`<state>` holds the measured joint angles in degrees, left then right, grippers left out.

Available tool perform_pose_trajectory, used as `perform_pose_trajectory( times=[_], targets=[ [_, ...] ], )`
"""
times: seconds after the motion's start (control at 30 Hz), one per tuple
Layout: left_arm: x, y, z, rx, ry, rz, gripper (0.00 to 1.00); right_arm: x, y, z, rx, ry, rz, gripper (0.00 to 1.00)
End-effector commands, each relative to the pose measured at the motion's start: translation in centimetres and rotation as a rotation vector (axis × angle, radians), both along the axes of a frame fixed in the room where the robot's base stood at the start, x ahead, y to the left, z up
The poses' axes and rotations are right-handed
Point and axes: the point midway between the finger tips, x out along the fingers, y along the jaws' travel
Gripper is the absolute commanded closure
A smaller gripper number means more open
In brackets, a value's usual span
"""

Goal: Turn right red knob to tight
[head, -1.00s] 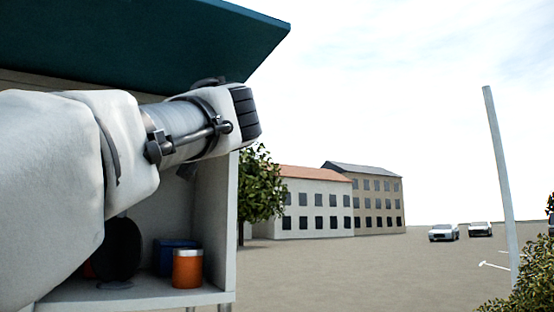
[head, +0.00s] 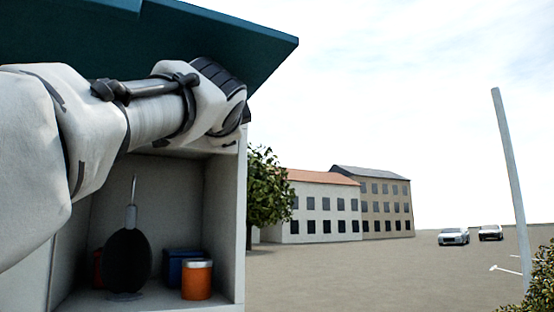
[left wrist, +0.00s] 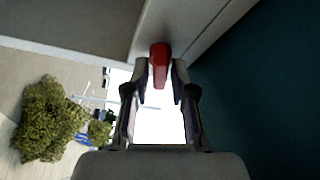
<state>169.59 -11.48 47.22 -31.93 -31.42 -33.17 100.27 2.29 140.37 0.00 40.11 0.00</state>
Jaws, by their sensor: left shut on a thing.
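The red knob (left wrist: 160,66) shows at the top middle of the left wrist view, on a pale edge panel. The two fingers of my left gripper (left wrist: 160,76) stand on either side of it, shut on it. In the head view my left arm crosses the upper left, under the teal roof, and hides the knob and the fingers. My right gripper is in neither view.
A pale open compartment below my arm holds an orange canister (head: 197,280), a blue box (head: 181,266) and a black pan-like thing (head: 127,262). A teal roof (head: 235,38) overhangs the arm. Open ground lies to the right, with a leaning pole (head: 512,185).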

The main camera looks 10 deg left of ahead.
Motion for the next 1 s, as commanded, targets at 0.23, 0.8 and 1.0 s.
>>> perform_pose_trajectory(
  times=[0.23, 0.8, 1.0],
  targets=[
    [0.0, 0.1, 0.3, 0.162, 0.111, 0.0, 1.0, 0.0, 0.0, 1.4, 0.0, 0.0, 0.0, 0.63],
    [-0.1, 0.1, 0.1, 0.312, 0.207, 0.001, 1.0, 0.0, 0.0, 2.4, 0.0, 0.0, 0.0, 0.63],
    [-0.1, 0.1, 0.1, 0.313, 0.207, 0.002, 1.0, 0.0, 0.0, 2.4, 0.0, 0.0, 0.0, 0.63]
  ],
)
